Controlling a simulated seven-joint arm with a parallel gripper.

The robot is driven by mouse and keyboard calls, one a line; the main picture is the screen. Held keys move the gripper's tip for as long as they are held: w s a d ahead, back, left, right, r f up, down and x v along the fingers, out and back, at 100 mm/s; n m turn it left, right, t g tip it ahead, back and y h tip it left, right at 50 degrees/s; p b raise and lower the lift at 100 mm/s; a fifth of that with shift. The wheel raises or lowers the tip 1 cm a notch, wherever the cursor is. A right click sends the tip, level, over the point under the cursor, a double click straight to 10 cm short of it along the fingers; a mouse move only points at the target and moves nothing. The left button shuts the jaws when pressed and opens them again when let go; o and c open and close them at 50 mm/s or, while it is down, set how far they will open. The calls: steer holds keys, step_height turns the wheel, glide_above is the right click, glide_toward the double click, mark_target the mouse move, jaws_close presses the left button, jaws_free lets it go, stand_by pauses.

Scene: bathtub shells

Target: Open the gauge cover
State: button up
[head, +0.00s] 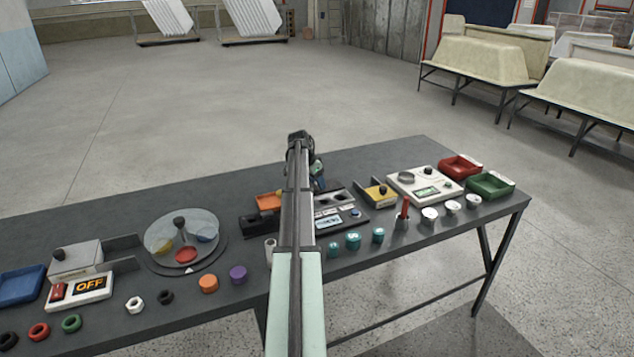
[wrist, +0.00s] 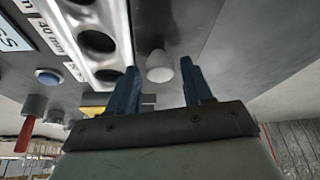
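The gauge (head: 327,222) sits mid-table, a dark unit with a pale strip of holes, a small screen and a blue button; my arm hides part of it. In the wrist view its pale strip (wrist: 112,14) has round holes and a "40 mm" label, beside the blue button (wrist: 48,77). A pale rounded knob (wrist: 159,68) stands beside the strip, against a grey surface; I cannot tell whether that surface is the cover. My gripper (wrist: 160,78) is open, with the knob between its two blue fingers and gaps visible on both sides. In the head view my arm mostly hides the gripper.
Right of the gauge are a yellow box (head: 379,194), a white panel (head: 409,190), red (head: 460,167) and green trays (head: 491,185). Teal pieces (head: 353,241) and a red peg (head: 404,208) stand in front. Left are a clear-domed turntable (head: 160,240) and an OFF switch box (head: 78,291).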

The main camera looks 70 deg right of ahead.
steer(key=shift+o, duration=0.6)
steer(key=v, duration=1.3)
steer(key=shift+r, duration=0.4)
steer(key=shift+w+a, duration=0.1)
steer(key=shift+w, duration=0.05)
